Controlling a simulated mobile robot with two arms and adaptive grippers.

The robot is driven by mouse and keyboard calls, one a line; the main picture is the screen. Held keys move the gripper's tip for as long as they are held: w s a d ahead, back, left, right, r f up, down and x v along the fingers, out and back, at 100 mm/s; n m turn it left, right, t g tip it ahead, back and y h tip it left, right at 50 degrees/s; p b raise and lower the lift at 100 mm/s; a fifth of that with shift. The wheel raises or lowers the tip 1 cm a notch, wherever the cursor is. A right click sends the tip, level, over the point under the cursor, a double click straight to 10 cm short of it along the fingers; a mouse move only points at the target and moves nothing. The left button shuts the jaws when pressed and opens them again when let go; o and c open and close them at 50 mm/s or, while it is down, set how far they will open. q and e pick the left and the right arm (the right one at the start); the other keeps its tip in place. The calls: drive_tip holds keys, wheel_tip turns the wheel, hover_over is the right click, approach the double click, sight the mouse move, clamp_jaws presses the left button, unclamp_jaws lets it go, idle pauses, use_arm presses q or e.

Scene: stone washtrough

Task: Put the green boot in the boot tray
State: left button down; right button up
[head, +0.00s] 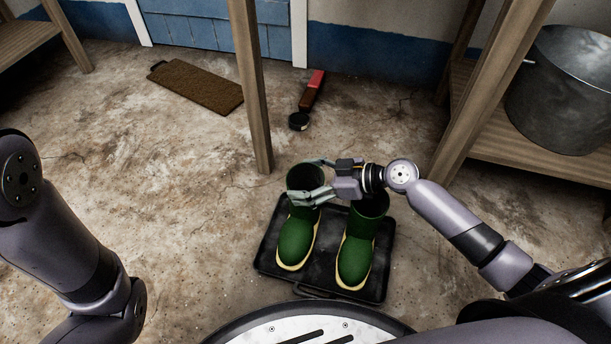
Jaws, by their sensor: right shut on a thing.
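A black boot tray (384,262) lies on the floor in front of me. Two green boots with pale yellow soles are over it, side by side and upright, toes toward me. My right gripper (308,181) is shut on the upper shaft of the left-hand green boot (296,242). That boot is within the tray's outline; I cannot tell whether its sole touches the tray. The other green boot (356,248) stands in the tray, its shaft top partly hidden by my right wrist. My left arm shows at the left, but its gripper is out of view.
A wooden post (250,90) stands just behind the tray. A brown doormat (197,86) and a red-and-brown brush-like tool (309,98) lie farther back. A metal tub (562,95) sits on a wooden shelf at right. The floor left of the tray is clear.

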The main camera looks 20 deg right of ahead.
drive_tip(key=shift+f, duration=0.55)
drive_tip(key=shift+f+b, duration=0.55)
drive_tip(key=shift+b, duration=0.3)
drive_tip(key=o, duration=2)
drive_tip(key=shift+f, duration=0.1)
